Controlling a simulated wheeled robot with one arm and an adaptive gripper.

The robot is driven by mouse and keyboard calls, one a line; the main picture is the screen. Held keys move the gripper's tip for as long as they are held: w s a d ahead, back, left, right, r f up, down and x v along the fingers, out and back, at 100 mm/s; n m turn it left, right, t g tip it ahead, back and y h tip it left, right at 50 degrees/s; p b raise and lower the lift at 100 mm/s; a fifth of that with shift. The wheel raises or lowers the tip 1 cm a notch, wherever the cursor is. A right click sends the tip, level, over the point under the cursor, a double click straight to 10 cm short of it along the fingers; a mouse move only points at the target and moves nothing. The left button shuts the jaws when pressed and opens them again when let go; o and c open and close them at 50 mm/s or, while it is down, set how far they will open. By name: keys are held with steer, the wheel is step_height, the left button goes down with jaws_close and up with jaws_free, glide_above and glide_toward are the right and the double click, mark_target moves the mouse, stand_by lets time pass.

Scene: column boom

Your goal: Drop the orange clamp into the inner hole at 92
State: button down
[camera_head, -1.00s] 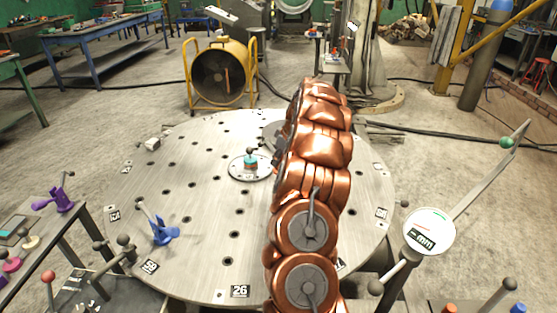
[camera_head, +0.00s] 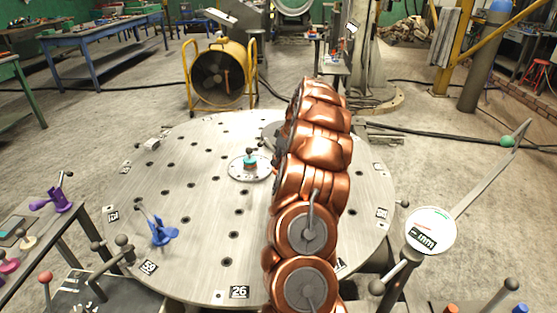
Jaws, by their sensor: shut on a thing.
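The round grey steel table (camera_head: 195,215) with rows of dark holes fills the middle of the view. Number tags sit along its rim; I can read 26 (camera_head: 239,292) and 59 (camera_head: 149,267), but no 92. A raised disc with a teal and dark knobbed piece (camera_head: 250,165) stands near the table's middle. My copper arm reaches across the right half of the table and covers part of it. My gripper is hidden behind the arm, and the orange clamp does not show. I cannot see what the gripper holds or which hole it is over.
A blue clamp (camera_head: 160,232) stands on the table's left front. A purple clamp (camera_head: 55,200) lies on a side bench at left. A round white gauge (camera_head: 430,231) and a slanting bar stand at right. A yellow fan (camera_head: 219,75) stands behind the table.

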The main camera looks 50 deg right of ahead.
mark_target(278, 168)
steer(key=shift+f+b, duration=1.45)
steer(key=shift+f, duration=0.85)
steer(key=c, duration=1.1)
jaws_free()
steer(key=shift+c, duration=0.2)
steer(key=shift+r, duration=0.15)
steer(key=shift+r, duration=3.6)
steer(key=o, duration=0.6)
